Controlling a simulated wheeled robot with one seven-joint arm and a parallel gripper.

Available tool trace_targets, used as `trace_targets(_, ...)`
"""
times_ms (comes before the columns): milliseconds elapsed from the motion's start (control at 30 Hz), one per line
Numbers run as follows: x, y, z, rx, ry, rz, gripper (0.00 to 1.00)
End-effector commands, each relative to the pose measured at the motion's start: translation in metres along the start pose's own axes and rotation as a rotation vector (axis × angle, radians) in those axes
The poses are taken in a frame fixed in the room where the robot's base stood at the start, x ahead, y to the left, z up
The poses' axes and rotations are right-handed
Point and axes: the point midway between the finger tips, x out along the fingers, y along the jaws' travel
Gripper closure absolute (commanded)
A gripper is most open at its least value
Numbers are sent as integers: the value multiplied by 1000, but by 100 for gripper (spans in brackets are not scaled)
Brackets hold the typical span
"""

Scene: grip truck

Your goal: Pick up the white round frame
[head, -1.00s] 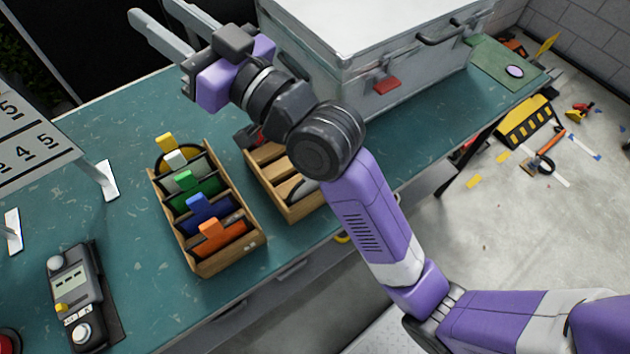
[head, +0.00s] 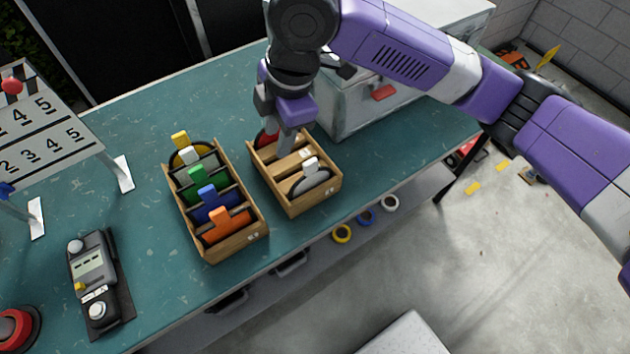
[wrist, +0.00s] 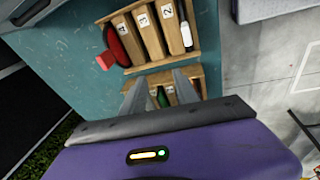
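A white round frame (head: 311,178) with an upright white tab stands in the front slot of the right wooden box (head: 301,205). Its white tab also shows in the wrist view (wrist: 186,35), at the box's right side. My gripper (head: 287,145) points down over the back part of this box, behind and left of the white frame. In the wrist view its two fingers (wrist: 160,92) are apart with nothing between them. A red round frame (head: 265,138) sits at the back of the same box, partly hidden by the gripper.
The left wooden box (head: 240,247) holds several tabbed frames, including orange, blue, green and yellow. A grey case (head: 345,110) stands right of the gripper. A control box (head: 95,275) lies on the teal table (head: 170,320).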

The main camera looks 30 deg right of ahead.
Motion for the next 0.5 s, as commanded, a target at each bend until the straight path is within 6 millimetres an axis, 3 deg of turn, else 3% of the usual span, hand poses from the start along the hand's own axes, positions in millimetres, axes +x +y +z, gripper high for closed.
trace_targets(100, 3, -24, 22, -43, -85, -112, 64)
trace_targets(200, 0, -36, 34, -77, -131, -163, 64)
trace_targets(500, 20, -43, 44, -101, -153, -181, 64)
